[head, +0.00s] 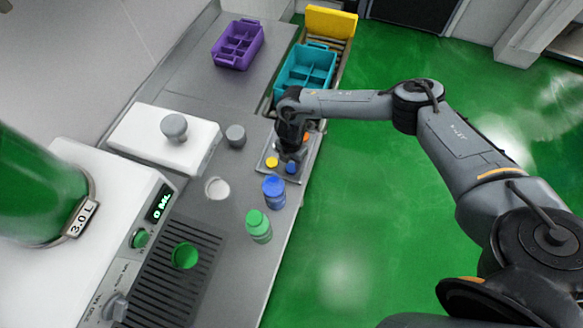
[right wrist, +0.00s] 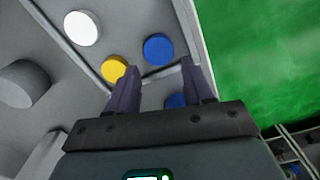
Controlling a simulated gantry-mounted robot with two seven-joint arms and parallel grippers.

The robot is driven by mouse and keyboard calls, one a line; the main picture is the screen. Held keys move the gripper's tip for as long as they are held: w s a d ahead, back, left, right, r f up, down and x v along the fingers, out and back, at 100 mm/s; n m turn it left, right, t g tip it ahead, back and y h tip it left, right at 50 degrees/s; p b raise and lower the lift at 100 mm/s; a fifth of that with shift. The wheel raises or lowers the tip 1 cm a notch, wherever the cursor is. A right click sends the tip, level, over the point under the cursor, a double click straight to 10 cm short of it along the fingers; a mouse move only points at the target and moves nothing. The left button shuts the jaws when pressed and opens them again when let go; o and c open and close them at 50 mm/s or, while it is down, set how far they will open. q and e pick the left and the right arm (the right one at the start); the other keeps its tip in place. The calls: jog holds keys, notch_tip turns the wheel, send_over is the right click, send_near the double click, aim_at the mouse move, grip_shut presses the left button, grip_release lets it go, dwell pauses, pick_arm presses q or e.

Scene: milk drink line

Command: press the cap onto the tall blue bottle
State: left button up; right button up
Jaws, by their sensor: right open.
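The blue bottle (head: 273,191) stands upright on the counter in the head view, near its right edge. I cannot tell whether its top is a cap. A grey tray (head: 266,172) behind it holds a blue cap (head: 291,168) and a yellow cap (head: 271,162). My right gripper (head: 288,156) is over the tray, pointing down. In the right wrist view its fingers (right wrist: 160,88) are open, with a blue disc (right wrist: 176,100) partly hidden between them. My left gripper is not in view.
A green bottle (head: 258,227) stands in front of the blue one. A white disc (head: 217,188) and a grey cylinder (head: 236,135) are to the left. Teal (head: 305,70) and purple (head: 238,45) crates stand farther back. Green floor lies right of the counter.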

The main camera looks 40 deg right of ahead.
aim_at(291, 168)
jog(key=shift+f, duration=2.55)
jog(key=c, duration=0.7)
jog(key=shift+o, duration=0.2)
jog(key=shift+w+r, duration=0.1)
jog(key=shift+r, duration=0.75)
notch_tip(291, 168, up, 3)
jog(key=shift+f, duration=0.15)
jog(key=s+d+r, duration=0.3)
jog(key=s+r, duration=0.3)
jog(key=s, duration=0.5)
jog(key=shift+s+d+r+p, duration=0.15)
jog(key=shift+r+p, duration=0.15)
jog(key=shift+p, duration=0.05)
